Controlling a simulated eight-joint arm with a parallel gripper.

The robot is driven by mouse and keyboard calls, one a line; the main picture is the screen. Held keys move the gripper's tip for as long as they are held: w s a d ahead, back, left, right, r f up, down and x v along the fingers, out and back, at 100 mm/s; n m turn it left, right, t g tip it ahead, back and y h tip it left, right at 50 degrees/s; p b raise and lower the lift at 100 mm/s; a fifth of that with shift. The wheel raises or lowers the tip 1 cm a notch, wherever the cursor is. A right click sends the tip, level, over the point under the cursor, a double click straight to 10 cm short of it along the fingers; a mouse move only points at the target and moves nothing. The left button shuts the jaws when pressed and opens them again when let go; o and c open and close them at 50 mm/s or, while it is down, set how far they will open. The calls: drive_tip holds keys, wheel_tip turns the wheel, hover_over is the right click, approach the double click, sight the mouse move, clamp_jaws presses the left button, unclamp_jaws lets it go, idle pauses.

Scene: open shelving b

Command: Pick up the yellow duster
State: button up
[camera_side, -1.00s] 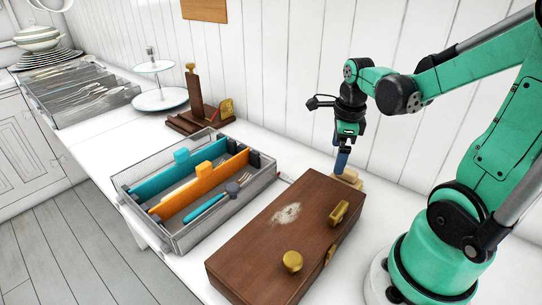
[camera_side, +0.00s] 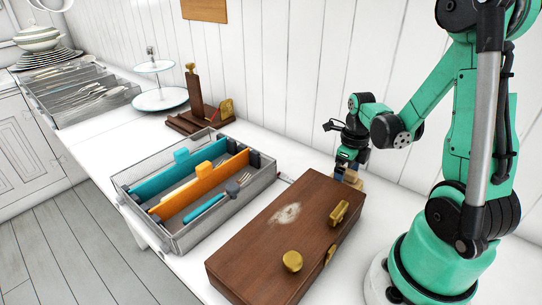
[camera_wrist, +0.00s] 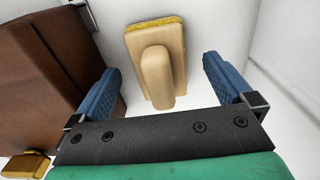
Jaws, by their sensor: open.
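The yellow duster (camera_wrist: 157,75) has a pale wooden back with a raised wooden grip and a yellow pad edge. In the wrist view it lies between and just beyond my two blue fingers. In the side view the duster (camera_side: 353,177) sits behind the far end of the brown wooden box, partly hidden by the box and my gripper. My gripper (camera_wrist: 163,85) is open, with a finger on each side of the duster's grip and clear gaps to both. In the side view my gripper (camera_side: 347,168) is low, right over the duster.
The brown wooden box (camera_side: 257,244) with brass fittings stands close beside the duster and my finger. The white wall (camera_side: 310,100) is close behind.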

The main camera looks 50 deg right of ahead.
drive_tip(key=c, duration=1.5)
wheel_tip(320, 180, up, 20)
